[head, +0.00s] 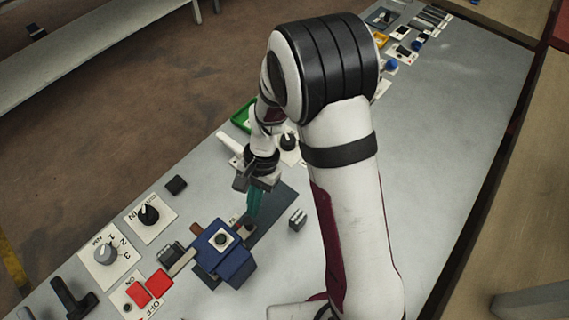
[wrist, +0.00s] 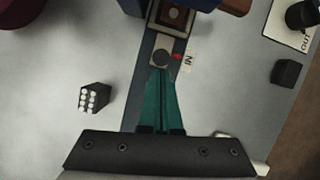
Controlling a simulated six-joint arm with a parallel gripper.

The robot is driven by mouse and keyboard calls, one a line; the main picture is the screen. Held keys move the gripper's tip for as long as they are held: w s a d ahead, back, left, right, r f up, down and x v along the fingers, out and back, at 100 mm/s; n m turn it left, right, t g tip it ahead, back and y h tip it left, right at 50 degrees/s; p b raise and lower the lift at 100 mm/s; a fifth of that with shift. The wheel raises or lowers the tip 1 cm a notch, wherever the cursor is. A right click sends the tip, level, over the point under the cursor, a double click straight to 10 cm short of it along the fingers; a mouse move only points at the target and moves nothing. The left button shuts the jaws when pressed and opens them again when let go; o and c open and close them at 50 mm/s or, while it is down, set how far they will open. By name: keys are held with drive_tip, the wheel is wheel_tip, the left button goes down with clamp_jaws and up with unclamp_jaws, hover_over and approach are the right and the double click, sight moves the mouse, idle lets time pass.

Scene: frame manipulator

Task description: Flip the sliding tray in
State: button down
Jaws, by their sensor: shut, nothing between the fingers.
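A blue block-shaped unit (head: 225,255) with a square frame and dark round centre sits on a dark flat rail (head: 275,212), which I take for the sliding tray assembly. In the wrist view the unit (wrist: 172,18) is at the top, and the rail (wrist: 133,110) runs down from it under my gripper. My gripper (head: 250,228) has teal fingers, shut and empty, pointing down at the rail beside the blue unit.
A small dark block with white studs (head: 298,219) stands right of the rail. A black knob on a plate (head: 149,214), a numbered dial (head: 106,252) and red switches (head: 148,288) lie to the left. A green-edged tray (head: 241,117) lies behind. The panel's right side is clear.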

drive_tip(key=w+d, duration=0.2)
drive_tip(key=w, duration=0.1)
drive_tip(key=v, duration=1)
drive_tip(key=shift+w, duration=0.15)
